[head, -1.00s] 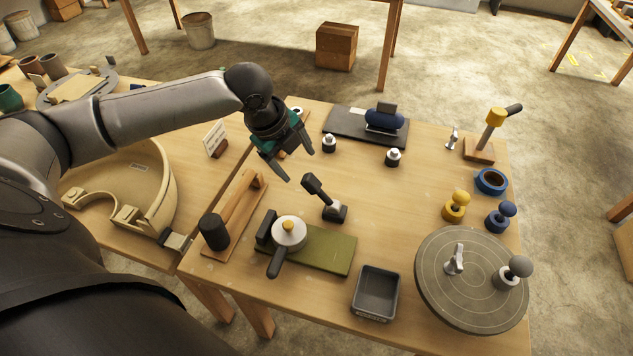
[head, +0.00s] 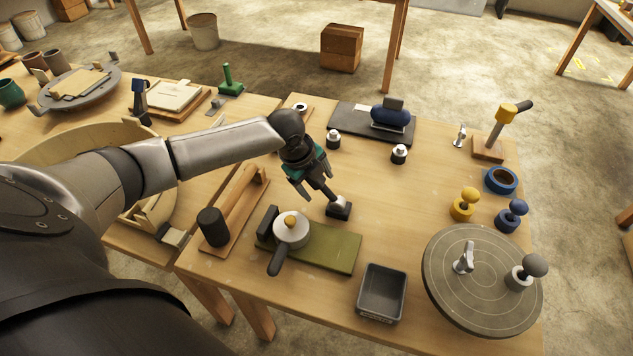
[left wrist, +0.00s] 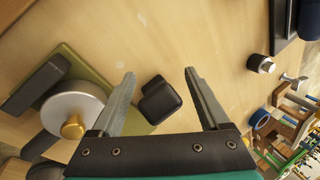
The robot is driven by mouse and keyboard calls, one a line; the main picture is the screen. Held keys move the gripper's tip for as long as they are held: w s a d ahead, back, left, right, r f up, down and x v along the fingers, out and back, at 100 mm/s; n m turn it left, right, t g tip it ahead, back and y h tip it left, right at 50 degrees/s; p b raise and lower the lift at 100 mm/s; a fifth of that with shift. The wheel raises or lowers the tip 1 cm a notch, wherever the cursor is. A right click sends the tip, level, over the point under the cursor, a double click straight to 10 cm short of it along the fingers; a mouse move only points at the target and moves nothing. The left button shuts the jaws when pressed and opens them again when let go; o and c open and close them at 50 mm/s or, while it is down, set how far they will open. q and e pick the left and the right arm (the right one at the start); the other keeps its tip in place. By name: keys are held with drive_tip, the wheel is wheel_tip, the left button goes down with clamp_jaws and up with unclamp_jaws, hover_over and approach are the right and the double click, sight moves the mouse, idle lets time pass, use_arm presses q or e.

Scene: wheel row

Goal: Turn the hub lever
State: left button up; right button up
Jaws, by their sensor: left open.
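A round silver hub (head: 291,230) with a brass centre and a dark handle (head: 277,262) sits on a green plate (head: 335,248); the hub also shows in the left wrist view (left wrist: 72,113). To its right, a small tilted lever stands on a black base (head: 340,210); its upper end is hidden by my left gripper (head: 316,192). My left gripper is open and points down at this small lever. In the left wrist view a black block (left wrist: 160,100) shows between the open fingers (left wrist: 159,76); I cannot tell whether they touch it. My right gripper is not in view.
A wooden stand with a black roller (head: 213,227) is left of the green plate. A grey tray (head: 382,293) and a round grey disc (head: 455,305) lie at front right. Knobs and a blue ring (head: 500,180) stand at right. The table's middle right is clear.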

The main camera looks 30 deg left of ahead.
use_arm(q)
clamp_jaws()
idle(0.6)
idle(0.8)
